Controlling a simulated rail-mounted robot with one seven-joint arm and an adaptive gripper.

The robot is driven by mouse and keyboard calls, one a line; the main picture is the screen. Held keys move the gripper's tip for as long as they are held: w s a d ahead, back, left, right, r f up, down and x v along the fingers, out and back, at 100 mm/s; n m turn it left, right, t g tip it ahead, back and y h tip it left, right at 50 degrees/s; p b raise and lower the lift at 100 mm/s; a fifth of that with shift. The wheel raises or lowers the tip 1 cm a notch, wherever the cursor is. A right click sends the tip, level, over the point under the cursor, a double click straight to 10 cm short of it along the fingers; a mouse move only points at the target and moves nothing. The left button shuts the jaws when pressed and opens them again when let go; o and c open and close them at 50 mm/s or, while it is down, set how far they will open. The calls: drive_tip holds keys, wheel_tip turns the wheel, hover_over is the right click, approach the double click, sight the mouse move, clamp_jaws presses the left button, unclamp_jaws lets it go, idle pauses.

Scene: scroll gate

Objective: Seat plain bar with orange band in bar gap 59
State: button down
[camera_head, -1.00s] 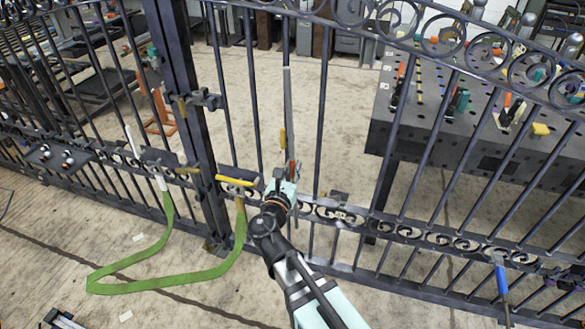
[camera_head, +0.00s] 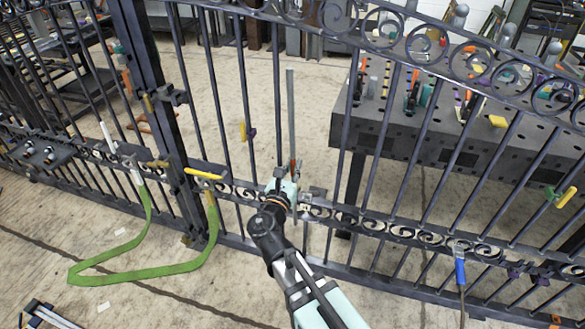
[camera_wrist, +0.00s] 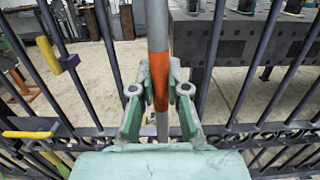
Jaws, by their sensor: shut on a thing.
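The plain grey bar (camera_head: 290,110) stands nearly upright in my gripper (camera_head: 286,186), in front of the gate. In the wrist view my gripper (camera_wrist: 158,95) is shut on the bar (camera_wrist: 157,22) at its orange band (camera_wrist: 160,75), with a finger on each side. In the head view, the bar stands just right of a dark gate bar (camera_head: 278,100). A wider space lies between that gate bar and the one to the right (camera_head: 344,130). The bar's upper end is free, below the top scrollwork. No number 59 is readable.
The dark gate's scroll rail (camera_head: 400,228) runs behind my gripper. A yellow-handled tool (camera_head: 203,174) with a green strap (camera_head: 150,270) hangs to the left. A blue-handled tool (camera_head: 460,268) hangs to the right. A perforated table (camera_head: 460,140) stands behind the gate.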

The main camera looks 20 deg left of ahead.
drive_tip(key=w+a+b, duration=0.1)
drive_tip(key=w, duration=1.4)
drive_tip(key=shift+f, duration=0.35)
idle(1.1)
drive_tip(key=shift+w, duration=0.2)
drive_tip(key=shift+f+b, duration=0.9)
drive_tip(key=shift+f, duration=0.15)
idle(1.1)
drive_tip(key=shift+w+g+p, duration=0.3)
drive_tip(key=shift+w+p, duration=0.9)
drive_tip(key=shift+p, duration=0.3)
idle(1.2)
